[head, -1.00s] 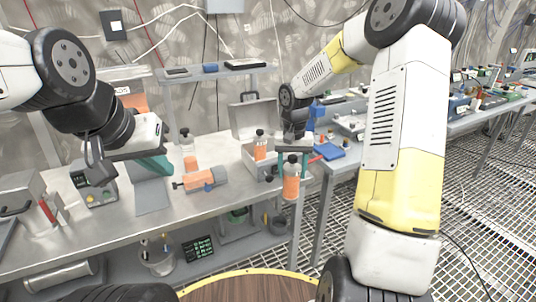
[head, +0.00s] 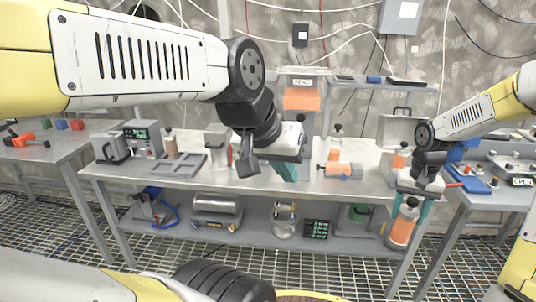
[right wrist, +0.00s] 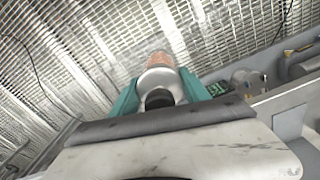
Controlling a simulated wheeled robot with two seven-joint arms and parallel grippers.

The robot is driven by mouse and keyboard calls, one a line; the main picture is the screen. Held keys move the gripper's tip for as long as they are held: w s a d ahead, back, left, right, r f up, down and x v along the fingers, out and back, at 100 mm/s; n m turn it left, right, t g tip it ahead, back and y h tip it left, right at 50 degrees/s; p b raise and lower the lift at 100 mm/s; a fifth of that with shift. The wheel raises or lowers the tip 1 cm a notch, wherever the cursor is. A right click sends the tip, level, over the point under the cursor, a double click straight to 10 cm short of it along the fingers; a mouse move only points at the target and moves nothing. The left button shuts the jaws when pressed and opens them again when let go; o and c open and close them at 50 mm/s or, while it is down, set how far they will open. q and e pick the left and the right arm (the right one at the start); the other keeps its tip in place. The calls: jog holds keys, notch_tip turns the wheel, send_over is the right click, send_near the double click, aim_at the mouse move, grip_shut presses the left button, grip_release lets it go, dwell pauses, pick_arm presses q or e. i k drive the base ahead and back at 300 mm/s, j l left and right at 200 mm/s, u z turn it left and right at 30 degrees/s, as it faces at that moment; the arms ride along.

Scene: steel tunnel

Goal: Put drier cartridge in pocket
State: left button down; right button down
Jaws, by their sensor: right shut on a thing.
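My right gripper (head: 411,208) is shut on the drier cartridge (head: 401,233), an orange cylinder with a grey top and black cap. It hangs roughly upright, in the picture at the table's front right edge. In the right wrist view the cartridge (right wrist: 160,75) lies between the teal fingers, with metal grating beyond. My left gripper (head: 286,172) hangs over the middle of the table, its teal fingers seen edge-on, so its opening is unclear. An open grey case (head: 394,131) stands behind my right gripper, with another orange cartridge (head: 400,157) at it. I cannot make out the pocket.
The steel table (head: 250,189) carries an orange motor-like part (head: 338,170), a grey compartment tray (head: 178,166) and a green-display device (head: 143,136). A lower shelf (head: 255,232) holds a pot and a cylinder. A second table (head: 475,207) with a blue tray stands right.

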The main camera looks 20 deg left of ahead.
aim_at(193, 159)
jog(key=u, duration=1.75)
jog(key=i+l+u, duration=0.25)
jog(key=i+l, duration=0.25)
jog(key=i, duration=0.35)
jog(key=i+l+u, duration=0.2)
jog(key=i+l, duration=0.45)
jog(key=i, duration=0.15)
